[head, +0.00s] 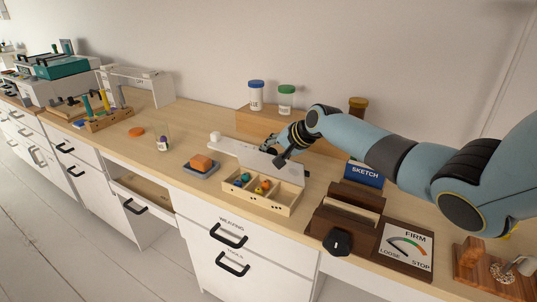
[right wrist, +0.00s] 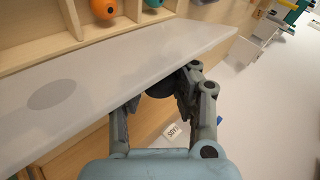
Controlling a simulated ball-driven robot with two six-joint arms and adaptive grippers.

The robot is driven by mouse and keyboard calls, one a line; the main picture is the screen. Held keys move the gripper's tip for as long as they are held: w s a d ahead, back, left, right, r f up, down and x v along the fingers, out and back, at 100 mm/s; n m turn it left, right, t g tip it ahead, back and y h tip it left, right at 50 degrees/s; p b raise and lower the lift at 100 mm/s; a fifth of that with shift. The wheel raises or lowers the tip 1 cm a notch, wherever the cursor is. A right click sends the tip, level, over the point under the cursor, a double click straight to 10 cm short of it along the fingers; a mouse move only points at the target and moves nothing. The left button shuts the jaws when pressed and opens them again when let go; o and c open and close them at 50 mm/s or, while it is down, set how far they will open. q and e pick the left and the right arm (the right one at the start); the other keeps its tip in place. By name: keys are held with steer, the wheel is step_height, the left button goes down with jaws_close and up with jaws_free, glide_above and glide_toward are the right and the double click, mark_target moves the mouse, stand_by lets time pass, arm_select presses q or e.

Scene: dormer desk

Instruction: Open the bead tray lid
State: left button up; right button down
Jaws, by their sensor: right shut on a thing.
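The bead tray (head: 254,203) is a pale wooden box with compartments on the desk, and coloured beads show inside it. Its whitish-grey lid (head: 291,177) stands tilted up at the tray's back edge, leaving the compartments uncovered. The lid also fills much of the right wrist view (right wrist: 95,85), with an orange bead (right wrist: 103,8) beyond it. My right gripper (head: 277,158) is at the upper edge of the lid, shut on its dark knob (right wrist: 160,88). The fingers partly hide the knob. My left gripper is not in view.
An orange block on a grey dish (head: 201,171) sits left of the tray. A dark wooden stand (head: 343,212) and the FIRM dial board (head: 404,247) are on the right. Jars (head: 286,99) stand on a wooden riser behind.

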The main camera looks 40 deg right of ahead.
steer(key=shift+w+d+y, duration=0.15)
steer(key=shift+d+y, duration=0.15)
steer(key=shift+d, duration=0.3)
steer(key=shift+m, duration=0.3)
steer(key=c, duration=1.6)
jaws_free()
steer(key=o, duration=0.5)
steer(key=shift+s+d, duration=0.2)
steer(key=shift+o, duration=0.5)
steer(key=shift+w+a, duration=0.1)
steer(key=shift+a, duration=0.05)
steer(key=v, duration=1.2)
steer(key=shift+w+r+b, duration=0.2)
steer(key=shift+b, duration=0.1)
